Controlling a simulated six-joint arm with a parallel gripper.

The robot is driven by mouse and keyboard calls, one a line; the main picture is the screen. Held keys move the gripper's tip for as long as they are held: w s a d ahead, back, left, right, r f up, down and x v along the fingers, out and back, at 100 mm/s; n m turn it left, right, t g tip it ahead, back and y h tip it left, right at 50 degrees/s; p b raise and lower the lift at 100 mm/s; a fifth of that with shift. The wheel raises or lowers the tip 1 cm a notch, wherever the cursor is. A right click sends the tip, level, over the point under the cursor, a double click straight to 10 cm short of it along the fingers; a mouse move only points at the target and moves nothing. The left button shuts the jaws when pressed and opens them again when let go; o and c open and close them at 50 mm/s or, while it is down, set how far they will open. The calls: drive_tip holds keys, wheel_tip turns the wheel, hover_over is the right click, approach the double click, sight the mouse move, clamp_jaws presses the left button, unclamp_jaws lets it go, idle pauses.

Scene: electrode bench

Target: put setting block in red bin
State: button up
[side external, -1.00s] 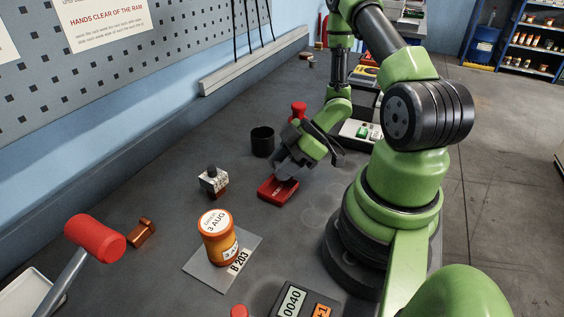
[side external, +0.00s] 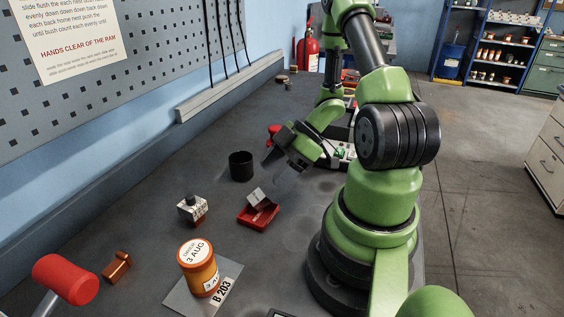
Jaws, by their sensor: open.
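The red bin (side external: 258,218) is a small, shallow red tray on the dark bench, near the middle of the side external view. A grey metal block, which I take to be the setting block (side external: 259,198), sits tilted in it, with its upper part above the rim. My gripper (side external: 278,172) is open and empty, above and to the right of the bin, apart from the block. Its fingers are blurred. The block's lower part is hidden by the bin's wall.
A black cup (side external: 241,166) stands behind the bin. A knobbed block (side external: 192,208) stands to its left. An orange jar (side external: 198,268) on a grey plate, a brown piece (side external: 117,266) and a red-headed mallet (side external: 66,279) are nearer the camera.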

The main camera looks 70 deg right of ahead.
drive_tip(key=w+d+r+m+t+h, duration=0.1)
drive_tip(key=w+d+r+m+h, duration=0.15)
drive_tip(key=r+h, duration=0.4)
drive_tip(key=w+d+r+m+h, duration=0.2)
drive_tip(key=w+r+m+h, duration=0.2)
drive_tip(key=r, duration=0.6)
drive_tip(key=s+a+r+m+y, duration=0.3)
drive_tip(key=s+a, duration=0.3)
drive_tip(key=a, duration=0.3)
drive_tip(key=s+a+r+m+y, duration=0.3)
drive_tip(key=s+a+r, duration=0.1)
drive_tip(key=a, duration=0.6)
drive_tip(key=shift+s+a+r, duration=0.25)
drive_tip(key=shift+s+a, duration=0.05)
drive_tip(key=shift+s, duration=0.55)
